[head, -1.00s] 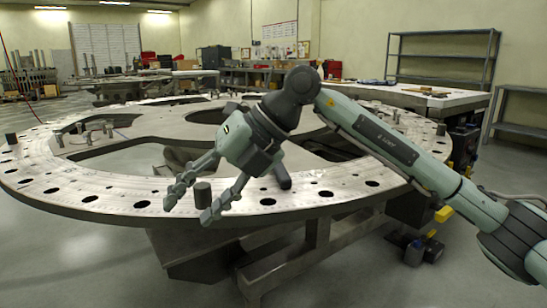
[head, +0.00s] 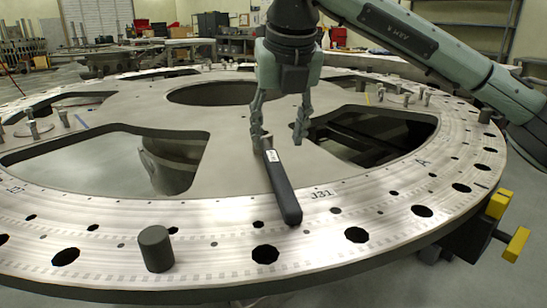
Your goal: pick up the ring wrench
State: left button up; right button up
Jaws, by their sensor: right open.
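A dark, bar-like tool with a small white label, which I take to be the ring wrench (head: 283,190), lies on the metal turret plate (head: 205,215). Its thick rounded end points toward the plate's near rim. Its far end is by my right gripper's left fingertip, and no ring shape can be made out. My right gripper (head: 279,140) points down over the plate, open and empty, its two fingers apart on either side of the space just behind the tool's far end. I cannot tell whether the left fingertip touches the tool. My left gripper is out of view.
A short dark cylinder (head: 155,249) stands on the near rim, left of the tool. Large cut-outs open in the plate to both sides and behind. Small pegs stand on the far left and right. A yellow-handled part (head: 515,243) sticks out below the right edge.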

aim_at(274, 158)
jog(key=shift+w+a+f, duration=0.1)
jog(key=shift+f, duration=0.75)
jog(key=shift+w+f, duration=0.1)
jog(key=shift+f, duration=0.2)
jog(key=x, duration=0.4)
jog(key=shift+w+a+f+p, duration=0.15)
jog(key=shift+a+f+p, duration=0.05)
jog(key=shift+p, duration=0.15)
jog(key=c, duration=0.4)
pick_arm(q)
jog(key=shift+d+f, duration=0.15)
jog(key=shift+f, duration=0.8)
pick_arm(e)
grip_shut()
jog(key=shift+r, duration=0.1)
